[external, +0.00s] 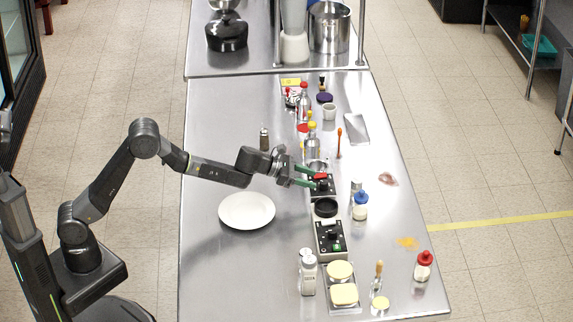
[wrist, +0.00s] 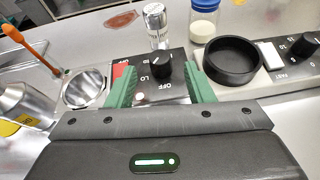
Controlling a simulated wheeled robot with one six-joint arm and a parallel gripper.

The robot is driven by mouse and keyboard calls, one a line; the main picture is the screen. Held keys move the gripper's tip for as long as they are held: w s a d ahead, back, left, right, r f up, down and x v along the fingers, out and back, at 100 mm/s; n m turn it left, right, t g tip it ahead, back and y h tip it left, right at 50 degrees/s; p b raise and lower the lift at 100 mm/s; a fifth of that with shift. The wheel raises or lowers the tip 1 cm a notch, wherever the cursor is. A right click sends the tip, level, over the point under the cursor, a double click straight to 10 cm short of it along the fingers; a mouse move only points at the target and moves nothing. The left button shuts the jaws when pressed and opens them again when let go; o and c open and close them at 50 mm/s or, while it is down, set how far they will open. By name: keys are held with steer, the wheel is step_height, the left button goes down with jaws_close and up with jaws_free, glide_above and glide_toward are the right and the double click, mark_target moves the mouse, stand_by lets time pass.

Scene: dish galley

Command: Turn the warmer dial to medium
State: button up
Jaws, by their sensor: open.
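The warmer control box (external: 323,191) is a small dark panel on the steel counter, just beyond my fingertips. In the wrist view its black dial (wrist: 160,72) stands upright between and slightly beyond my two green fingers. The marks LO and OFF show on the panel beside the dial; which mark it points to is too small to tell for sure. A red patch (wrist: 119,71) shows on the panel by the left finger. My gripper (wrist: 161,80) is open, with a finger on each side of the dial and a gap seeming to remain on both sides. It also shows in the external view (external: 308,176).
A round black dish (wrist: 232,62) and a second dial box (external: 331,237) stand close by. A blue-lidded jar (external: 361,206), a clear shaker (wrist: 156,25) and a metal pot (wrist: 85,88) crowd the panel. A white plate (external: 247,211) lies below my arm.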

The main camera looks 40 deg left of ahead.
mark_target(322, 182)
steer(key=p+x, duration=0.2)
steer(key=x, duration=0.2)
steer(key=shift+w+d, duration=0.15)
steer(key=shift+d, duration=0.05)
steer(key=shift+p+x, duration=0.4)
steer(key=shift+x, duration=0.5)
steer(key=shift+f, duration=0.1)
steer(key=c, duration=1)
